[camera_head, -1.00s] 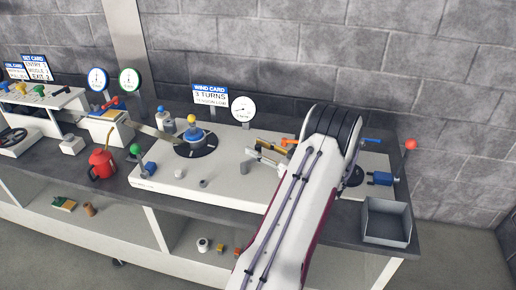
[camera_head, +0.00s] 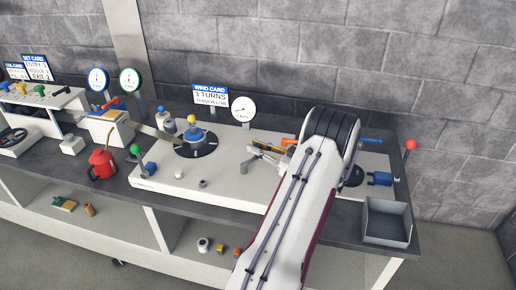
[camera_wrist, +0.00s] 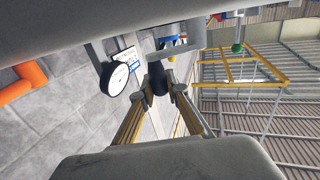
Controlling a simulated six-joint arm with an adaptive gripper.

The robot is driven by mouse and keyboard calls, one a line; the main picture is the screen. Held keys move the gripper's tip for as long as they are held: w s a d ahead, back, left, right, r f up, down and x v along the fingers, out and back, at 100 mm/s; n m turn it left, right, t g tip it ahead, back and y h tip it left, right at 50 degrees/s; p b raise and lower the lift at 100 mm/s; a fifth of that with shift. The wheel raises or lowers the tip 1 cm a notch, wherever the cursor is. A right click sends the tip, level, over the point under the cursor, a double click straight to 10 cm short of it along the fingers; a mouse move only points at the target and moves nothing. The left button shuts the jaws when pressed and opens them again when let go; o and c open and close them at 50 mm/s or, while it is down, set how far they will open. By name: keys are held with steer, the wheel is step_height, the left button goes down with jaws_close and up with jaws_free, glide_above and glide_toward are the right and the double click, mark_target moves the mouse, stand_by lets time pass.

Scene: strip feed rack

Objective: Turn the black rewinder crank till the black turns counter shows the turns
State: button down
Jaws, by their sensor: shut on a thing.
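My gripper (camera_wrist: 166,92) is shut on the black crank knob (camera_wrist: 156,74) in the wrist view; a grey crank arm (camera_wrist: 176,52) runs beside it. In the head view my gripper (camera_head: 258,158) is low over the white rewinder deck (camera_head: 225,192), partly behind my arm, and the crank cannot be told apart there. A black-rimmed round dial (camera_head: 243,108) stands behind the deck and shows in the wrist view (camera_wrist: 118,77); its reading is too small to tell. The blue-and-white wind card (camera_head: 210,96) beside it reads 3 TURNS.
A green-knobbed lever (camera_head: 136,150) and red can (camera_head: 102,164) are farther left. An open grey bin (camera_head: 386,221), a blue part (camera_head: 380,179) and a red-knobbed lever (camera_head: 411,144) are at right.

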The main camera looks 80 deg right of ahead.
steer(key=shift+w+d+n+t+y, duration=0.2)
steer(key=shift+n+y, duration=0.2)
steer(key=shift+y, duration=0.2)
steer(key=shift+w+d+n+t+y, duration=0.1)
steer(key=shift+w+n+y, duration=0.1)
steer(key=shift+n+y, duration=0.3)
steer(key=shift+w+d+n+y, duration=0.1)
steer(key=shift+w+n+y, duration=0.2)
steer(key=shift+n+y, duration=0.5)
steer(key=shift+w+d+n+y, duration=0.1)
steer(key=shift+w+n+y, duration=0.25)
steer(key=shift+y, duration=0.85)
steer(key=shift+s, duration=0.1)
steer(key=c, duration=2)
jaws_free()
steer(key=shift+a, duration=0.1)
steer(key=shift+o, duration=0.2)
steer(key=shift+s, duration=0.15)
steer(key=shift+s, duration=5.85)
